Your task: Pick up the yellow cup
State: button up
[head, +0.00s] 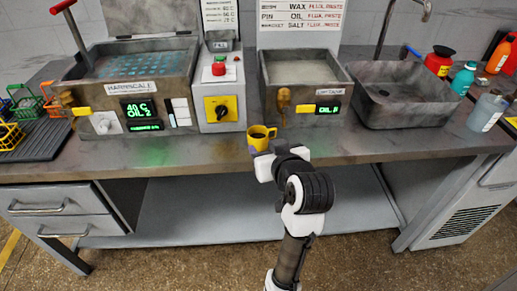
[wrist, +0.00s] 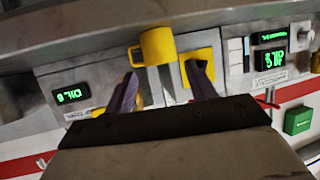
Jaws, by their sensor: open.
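The yellow cup (head: 260,136) stands upright near the front edge of the bench, with dark contents showing at its top in the head view. In the wrist view the cup (wrist: 157,46) shows just beyond my fingertips, roughly in line with the gap between them. My gripper (wrist: 164,70) is open, its two dark fingers spread, with nothing held between them. In the head view my gripper (head: 269,155) is close in front of the cup, and its fingertips are hard to make out. Whether a finger touches the cup I cannot tell.
A sink (head: 405,96) and several bottles are at the right. Wire baskets (head: 27,105) stand at the left.

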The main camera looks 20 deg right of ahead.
aim_at(261, 141)
jog(key=shift+w+f+b, duration=0.5)
jog(key=shift+w+b, duration=0.1)
jog(key=shift+b, duration=0.35)
jog(key=x, duration=0.1)
jog(key=p+x, duration=0.1)
jog(key=shift+w+r, duration=0.1)
jog(key=shift+w, duration=0.2)
jog(key=shift+p+x, duration=0.5)
jog(key=shift+x, duration=2.15)
jog(key=shift+s+d, duration=0.1)
jog(key=shift+d, duration=0.05)
jog(key=c, duration=0.8)
